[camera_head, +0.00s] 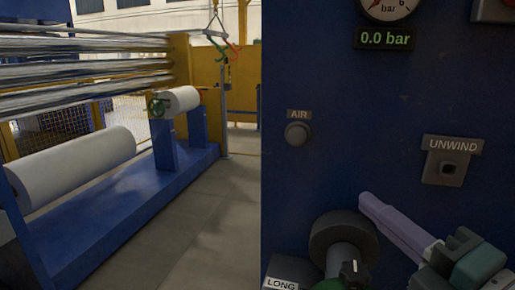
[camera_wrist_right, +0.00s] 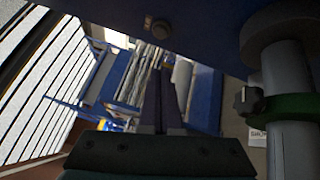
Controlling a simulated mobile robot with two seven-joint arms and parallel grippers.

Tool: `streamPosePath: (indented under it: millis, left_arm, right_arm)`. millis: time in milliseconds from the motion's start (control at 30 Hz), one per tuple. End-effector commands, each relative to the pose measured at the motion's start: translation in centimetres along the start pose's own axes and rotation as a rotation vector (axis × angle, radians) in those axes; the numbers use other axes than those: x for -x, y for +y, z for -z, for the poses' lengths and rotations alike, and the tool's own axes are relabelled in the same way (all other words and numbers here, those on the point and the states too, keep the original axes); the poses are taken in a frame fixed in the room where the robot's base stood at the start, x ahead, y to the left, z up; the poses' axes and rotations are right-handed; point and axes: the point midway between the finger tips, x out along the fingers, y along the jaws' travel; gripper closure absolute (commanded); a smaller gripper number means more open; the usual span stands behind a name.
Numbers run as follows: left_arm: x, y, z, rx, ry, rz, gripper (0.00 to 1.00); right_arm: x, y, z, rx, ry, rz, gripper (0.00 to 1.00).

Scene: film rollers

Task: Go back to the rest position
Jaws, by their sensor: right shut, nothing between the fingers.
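My right gripper (camera_head: 366,201) comes in from the lower right of the head view, its pale purple fingers pointing up and left in front of the blue panel (camera_head: 400,110). The fingers are together and empty. In the right wrist view the closed fingers (camera_wrist_right: 161,76) show in the middle, with nothing between them. The fingertips are just right of a dark round end piece (camera_head: 342,236) on a grey shaft; I cannot tell if they touch it. My left gripper is out of view.
The panel carries a gauge (camera_head: 388,8), a 0.0 bar display (camera_head: 385,38), an AIR button (camera_head: 298,133) and an UNWIND socket (camera_head: 447,168). The shaft (camera_wrist_right: 290,110) has a green collar (camera_wrist_right: 285,107). White rolls (camera_head: 80,165) lie by a blue frame at left; the floor (camera_head: 200,225) between is clear.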

Motion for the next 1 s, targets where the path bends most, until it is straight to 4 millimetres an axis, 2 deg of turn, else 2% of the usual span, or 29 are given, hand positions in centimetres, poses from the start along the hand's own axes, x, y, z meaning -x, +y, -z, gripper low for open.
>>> streamPosePath:
  millis: [167, 333, 467, 500, 633, 833, 900, 1000]
  left_arm:
    - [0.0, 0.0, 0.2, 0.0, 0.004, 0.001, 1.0]
    - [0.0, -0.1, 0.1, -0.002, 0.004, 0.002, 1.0]
    - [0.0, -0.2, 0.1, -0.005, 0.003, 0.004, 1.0]
    - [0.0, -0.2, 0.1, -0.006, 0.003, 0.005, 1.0]
    - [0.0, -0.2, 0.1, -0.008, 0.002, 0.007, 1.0]
    - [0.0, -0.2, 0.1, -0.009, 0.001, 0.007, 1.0]
    - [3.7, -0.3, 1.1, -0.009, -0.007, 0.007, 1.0]
    - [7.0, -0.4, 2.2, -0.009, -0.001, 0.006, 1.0]
  right_arm:
    - [1.3, -2.1, 0.1, -0.253, -0.074, 0.167, 1.0]
    - [4.1, -4.8, 0.6, -0.585, -0.207, 0.382, 1.0]
    - [8.8, -7.0, 1.8, -0.938, -0.402, 0.604, 1.0]
    - [10.5, -7.5, 2.3, -1.042, -0.473, 0.673, 1.0]
    - [16.1, -8.2, 4.2, -1.319, -0.713, 0.857, 1.0]
    - [24.5, -7.0, 6.9, -1.602, -1.109, 1.071, 1.0]
    - [24.1, -3.2, 5.8, -1.599, -1.108, 1.069, 1.0]
    - [23.9, -0.1, 5.0, -1.596, -1.106, 1.069, 1.0]
